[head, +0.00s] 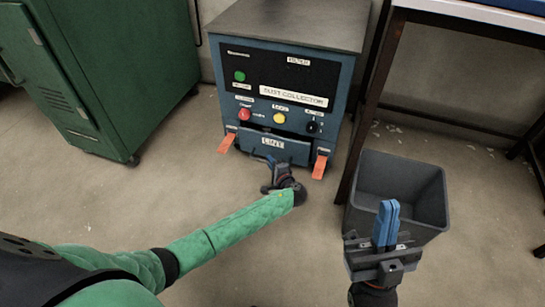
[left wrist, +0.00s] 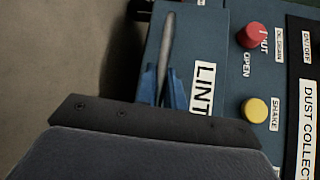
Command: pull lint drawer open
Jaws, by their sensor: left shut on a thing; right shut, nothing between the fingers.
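The dust collector (head: 285,75) is a blue cabinet with a grey top. Its lint drawer (head: 290,151) has a blue front with a white LINT label, low on the cabinet between two orange tabs. My left gripper (head: 272,162) is at the lower front of this drawer. In the left wrist view its blue fingers (left wrist: 163,85) are shut on the grey bar handle (left wrist: 168,35) beside the LINT label. The fingers and wrist hide part of the handle. My right gripper (head: 387,222) is shut and empty, away from the cabinet at the lower right.
A dark grey bin (head: 437,205) stands on the floor right of the cabinet, just beyond my right gripper. A table (head: 388,65) with dark legs is at the right. A green cabinet (head: 100,70) stands at the left. The floor (head: 180,185) before the drawer is clear.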

